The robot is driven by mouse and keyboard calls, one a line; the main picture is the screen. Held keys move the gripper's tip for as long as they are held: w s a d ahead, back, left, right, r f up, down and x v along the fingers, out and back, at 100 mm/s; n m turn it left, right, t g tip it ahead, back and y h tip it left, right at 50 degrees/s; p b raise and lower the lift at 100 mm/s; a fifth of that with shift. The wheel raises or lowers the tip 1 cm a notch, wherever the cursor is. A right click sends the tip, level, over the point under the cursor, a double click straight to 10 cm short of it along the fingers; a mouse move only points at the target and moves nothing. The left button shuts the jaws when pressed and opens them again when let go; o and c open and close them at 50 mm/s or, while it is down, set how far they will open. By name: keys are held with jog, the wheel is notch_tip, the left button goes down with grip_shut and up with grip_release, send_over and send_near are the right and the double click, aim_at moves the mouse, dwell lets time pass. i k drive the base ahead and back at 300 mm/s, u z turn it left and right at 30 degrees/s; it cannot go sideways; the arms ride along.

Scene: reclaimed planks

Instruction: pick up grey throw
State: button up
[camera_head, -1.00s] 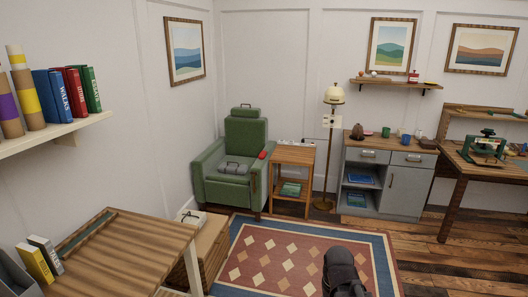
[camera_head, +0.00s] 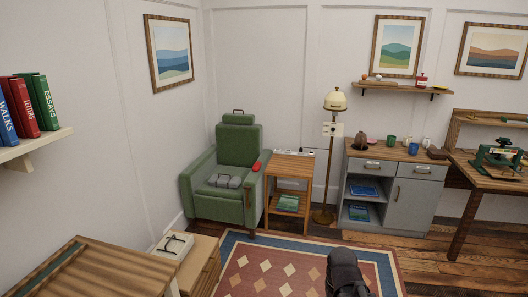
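The grey throw (camera_head: 225,182) looks like a small grey folded bundle on the seat of the green armchair (camera_head: 240,146). A dark handle-like shape shows at the chair's front edge near it. The chair stands in the far left corner of the room. A dark part of my own arm (camera_head: 343,272) shows at the bottom centre, over the rug and well apart from the chair. The fingertips of my gripper cannot be made out.
A wooden side table (camera_head: 290,172) stands right of the chair, then a floor lamp (camera_head: 334,102) and a grey cabinet (camera_head: 392,190). A low wooden chest (camera_head: 205,262) and a desk (camera_head: 95,270) are at lower left. The patterned rug (camera_head: 270,260) is clear before the chair.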

aim_at(219, 180)
jog(key=u, duration=0.15)
jog(key=i, duration=2.35)
jog(key=u, duration=0.45)
jog(key=i, duration=1.5)
jog(key=u, duration=0.25)
